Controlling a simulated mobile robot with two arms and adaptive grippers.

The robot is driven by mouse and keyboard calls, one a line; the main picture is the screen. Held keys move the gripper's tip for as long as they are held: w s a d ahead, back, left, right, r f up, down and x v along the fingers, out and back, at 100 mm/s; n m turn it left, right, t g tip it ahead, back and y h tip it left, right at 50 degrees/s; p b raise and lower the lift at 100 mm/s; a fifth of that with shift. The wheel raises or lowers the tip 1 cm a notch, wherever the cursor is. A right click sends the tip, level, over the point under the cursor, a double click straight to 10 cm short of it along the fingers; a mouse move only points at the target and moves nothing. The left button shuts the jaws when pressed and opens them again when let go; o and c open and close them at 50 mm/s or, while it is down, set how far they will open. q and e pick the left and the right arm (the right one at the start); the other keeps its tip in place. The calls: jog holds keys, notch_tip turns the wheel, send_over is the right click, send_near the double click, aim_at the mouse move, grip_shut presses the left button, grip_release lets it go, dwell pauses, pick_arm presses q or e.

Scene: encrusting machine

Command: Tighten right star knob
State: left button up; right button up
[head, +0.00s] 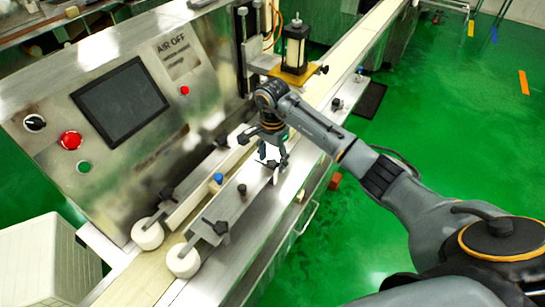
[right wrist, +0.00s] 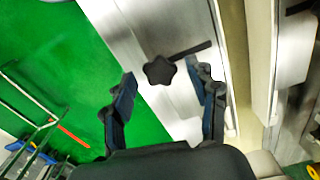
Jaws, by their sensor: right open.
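The star knob (right wrist: 159,71) is black and lobed. In the right wrist view it sits over the metal rail, between the two spread fingers of my right gripper (right wrist: 163,80). The fingers are open, with a visible gap to the knob on both sides. In the head view my right gripper (head: 270,153) points down over the machine's near rail, and a dark star knob (head: 272,168) shows partly hidden at its fingertips. I cannot tell the exact height of the fingers relative to the knob. My left gripper is not in view.
The encrusting machine's panel has a dark screen (head: 119,101) and a red button (head: 70,140). Other star knobs (head: 220,228) and white rollers (head: 184,261) are on the guide rails. A blue-topped post (head: 218,179) stands nearby. Green floor (head: 455,130) lies open at right.

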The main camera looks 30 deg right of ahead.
jog(key=c, duration=1.1)
jog(key=shift+c, duration=0.2)
